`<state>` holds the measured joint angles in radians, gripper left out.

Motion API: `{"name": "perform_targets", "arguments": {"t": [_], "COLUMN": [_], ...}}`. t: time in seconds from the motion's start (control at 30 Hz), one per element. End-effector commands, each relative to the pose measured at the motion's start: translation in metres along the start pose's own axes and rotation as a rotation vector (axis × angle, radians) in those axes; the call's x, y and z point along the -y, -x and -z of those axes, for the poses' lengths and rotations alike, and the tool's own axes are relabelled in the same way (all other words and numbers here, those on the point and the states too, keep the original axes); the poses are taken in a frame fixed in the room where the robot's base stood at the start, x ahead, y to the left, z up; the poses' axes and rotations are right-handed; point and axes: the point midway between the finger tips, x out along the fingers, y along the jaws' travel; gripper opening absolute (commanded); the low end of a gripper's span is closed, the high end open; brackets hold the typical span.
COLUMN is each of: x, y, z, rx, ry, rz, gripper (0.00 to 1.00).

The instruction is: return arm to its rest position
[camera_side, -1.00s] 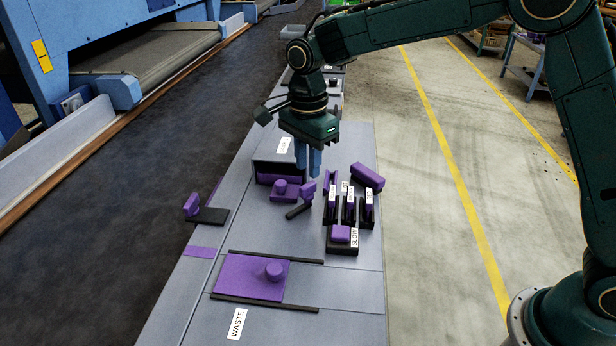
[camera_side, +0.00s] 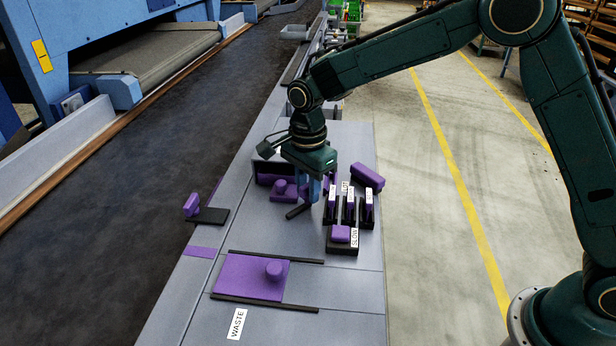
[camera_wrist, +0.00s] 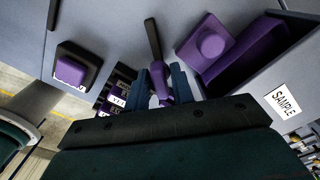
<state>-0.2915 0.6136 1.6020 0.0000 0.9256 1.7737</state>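My gripper (camera_side: 314,198) is low over the grey work surface, fingers pointing down. In the wrist view its two blue fingers (camera_wrist: 162,88) stand apart on either side of a purple handle (camera_wrist: 158,78) with a black bar (camera_wrist: 153,40). Light gaps show beside the handle, so the fingers look open around it. In the side view the fingers hide most of the handle, and only the black bar (camera_side: 298,211) shows clearly. My arm reaches out over the bench from its base at the right.
Labelled black holders with purple blocks (camera_side: 350,201) stand close right of my gripper. A SAMPLE box (camera_wrist: 282,68) and a knobbed purple piece (camera_side: 283,190) are beside it. A purple sliding plate (camera_side: 240,275) lies nearer the front. Space above is clear.

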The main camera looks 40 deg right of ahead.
Motion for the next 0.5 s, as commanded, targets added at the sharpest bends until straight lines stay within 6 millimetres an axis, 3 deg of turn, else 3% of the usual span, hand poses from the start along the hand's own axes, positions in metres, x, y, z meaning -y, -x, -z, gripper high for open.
{"name": "perform_targets", "arguments": {"t": [0.43, 0.5], "x": [-0.0001, -0.0001], "y": [-0.006, -0.0059], "z": [0.0, 0.0], "rx": [0.0, 0.0], "ry": [0.0, 0.0], "rz": [0.0, 0.0], "gripper": [0.24, 0.1]}}
